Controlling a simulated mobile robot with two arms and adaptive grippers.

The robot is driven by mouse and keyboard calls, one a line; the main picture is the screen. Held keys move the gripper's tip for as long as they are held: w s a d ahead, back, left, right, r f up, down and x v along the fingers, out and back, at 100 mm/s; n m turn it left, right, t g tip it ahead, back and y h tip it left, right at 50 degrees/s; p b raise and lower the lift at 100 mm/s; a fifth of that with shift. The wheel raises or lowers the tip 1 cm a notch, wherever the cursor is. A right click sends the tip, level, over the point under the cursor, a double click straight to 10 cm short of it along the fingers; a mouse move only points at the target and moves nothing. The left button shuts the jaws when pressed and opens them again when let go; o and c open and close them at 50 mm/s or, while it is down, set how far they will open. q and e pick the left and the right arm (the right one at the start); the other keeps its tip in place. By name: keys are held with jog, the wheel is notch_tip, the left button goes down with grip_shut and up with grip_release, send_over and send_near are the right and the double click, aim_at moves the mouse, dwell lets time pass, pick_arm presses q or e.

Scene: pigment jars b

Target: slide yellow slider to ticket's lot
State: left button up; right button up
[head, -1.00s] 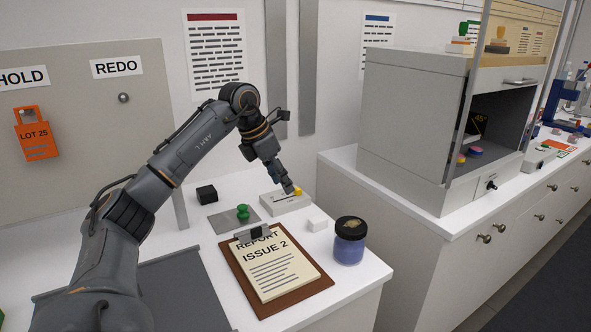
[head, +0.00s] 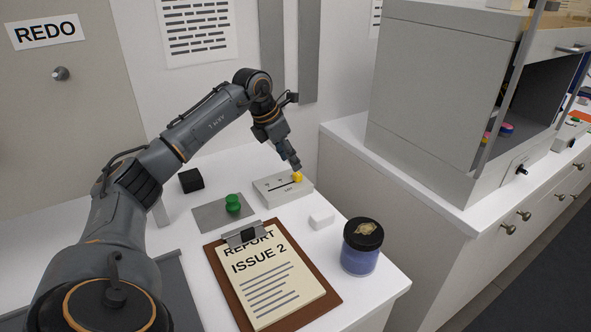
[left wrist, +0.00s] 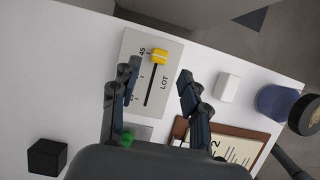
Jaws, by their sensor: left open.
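The yellow slider (head: 297,177) is a small knob on a light grey slider box (head: 270,190). In the left wrist view the yellow slider (left wrist: 159,56) sits at the end of a dark slot by the mark 45, with LOT printed beside the slot. The lower marks are small or partly hidden by a finger. My left gripper (head: 295,166) points down just above the slider end of the box. Its open fingers (left wrist: 160,70) stand either side of the slot, with the knob between and slightly beyond them; contact cannot be told.
A green-handled stamp (head: 233,204) on a grey plate, a black block (head: 191,180), a white block (head: 321,219), a clipboard (head: 328,298) and a blue pigment jar (head: 360,260) stand around the box. A grey cabinet (head: 440,100) stands on the counter at right.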

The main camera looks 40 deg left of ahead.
aim_at(297, 174)
pick_arm(q)
jog(key=x, duration=0.4)
jog(key=shift+w+f, duration=0.15)
jog(key=shift+f, duration=0.05)
jog(key=shift+w+d+f, duration=0.1)
jog(key=shift+w+f, duration=0.05)
jog(key=shift+f, duration=0.45)
grip_shut()
pick_arm(e)
jog(key=shift+w+a+r, duration=0.3)
jog(key=shift+w+a, duration=0.1)
jog(key=shift+a, duration=0.1)
